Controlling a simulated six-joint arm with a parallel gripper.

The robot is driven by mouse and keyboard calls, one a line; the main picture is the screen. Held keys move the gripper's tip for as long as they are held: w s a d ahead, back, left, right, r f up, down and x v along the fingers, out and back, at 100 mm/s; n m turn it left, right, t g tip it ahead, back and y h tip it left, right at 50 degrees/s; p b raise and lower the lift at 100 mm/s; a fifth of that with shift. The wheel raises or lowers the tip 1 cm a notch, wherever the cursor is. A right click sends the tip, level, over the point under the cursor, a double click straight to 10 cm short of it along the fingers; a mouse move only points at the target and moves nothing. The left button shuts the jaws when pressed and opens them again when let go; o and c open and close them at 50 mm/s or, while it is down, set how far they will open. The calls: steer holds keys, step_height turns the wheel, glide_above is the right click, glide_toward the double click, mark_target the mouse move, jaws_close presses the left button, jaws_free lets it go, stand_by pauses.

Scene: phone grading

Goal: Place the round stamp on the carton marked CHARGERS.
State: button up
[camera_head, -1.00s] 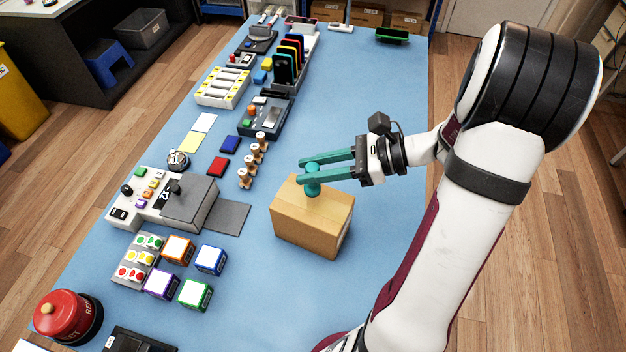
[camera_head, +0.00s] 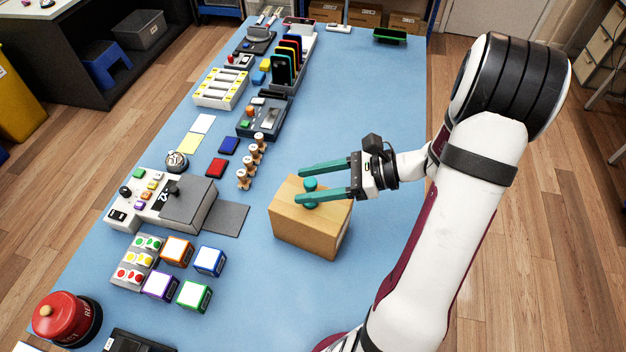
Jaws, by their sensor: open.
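A brown carton (camera_head: 310,232) stands on the blue table in front of my arm. No CHARGERS marking can be read on the sides that show. A teal round stamp (camera_head: 311,184) stands on the carton's top, its knob up. The nearer finger partly hides its middle, and its base shows below that finger. My gripper (camera_head: 299,184) is open, with its two teal fingers wide apart on either side of the stamp's knob as seen from here. I cannot tell whether a finger touches the stamp.
Several wooden stamps (camera_head: 252,160) stand in a row left of the carton. A grey machine (camera_head: 188,204) with a dark mat (camera_head: 226,219) is farther left. Several coloured cubes (camera_head: 194,295) and a red button (camera_head: 66,317) are at the lower left. The table right of the carton is clear.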

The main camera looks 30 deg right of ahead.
steer(key=shift+s+d+r, duration=0.1)
steer(key=shift+r, duration=0.15)
steer(key=v, duration=1.2)
steer(key=a+r+n+g, duration=0.1)
steer(key=a+n+g, duration=0.3)
steer(key=a, duration=0.5)
steer(key=s+a+f+n+g+h, duration=0.1)
steer(key=s+a+n+g+h, duration=0.3)
steer(key=s+a+n+h, duration=0.5)
steer(key=s+a+n, duration=0.2)
steer(key=a+n, duration=0.3)
steer(key=n, duration=0.1)
steer(key=shift+n, duration=0.4)
steer(key=shift+a, duration=0.1)
